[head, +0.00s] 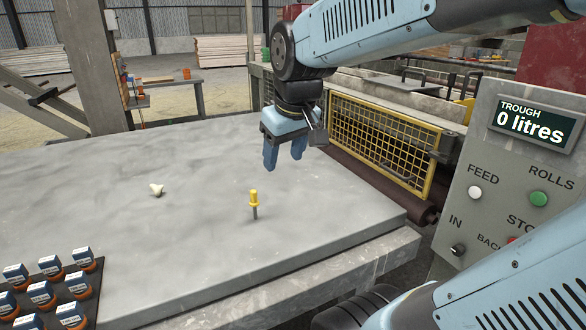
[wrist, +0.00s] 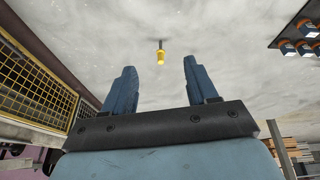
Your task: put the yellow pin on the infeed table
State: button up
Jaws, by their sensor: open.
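The yellow pin (head: 254,199) stands upright on a large grey table (head: 330,205), near its front right part. It has a yellow head and a dark shank below. It also shows in the wrist view (wrist: 161,55), beyond my fingertips and between them. My gripper (head: 284,160) is open and empty, above the table, behind and a little right of the pin in the head view. Its two blue fingers show apart in the wrist view (wrist: 160,78). I cannot tell from a label whether this grey table is the infeed table.
A small pale object (head: 157,190) lies left of the pin. A dark tray (head: 88,300) of several orange-and-blue items sits at the front left. A yellow mesh guard (head: 385,142) and a control panel (head: 515,180) reading "TROUGH 0 litres" stand right.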

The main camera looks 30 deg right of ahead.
jog(key=s+m+t, duration=0.1)
jog(key=s+m, duration=0.1)
jog(key=s, duration=0.4)
jog(key=shift+s+a+f, duration=0.2)
jog(key=shift+f, duration=0.1)
jog(key=shift+c, duration=0.2)
dwell(0.6)
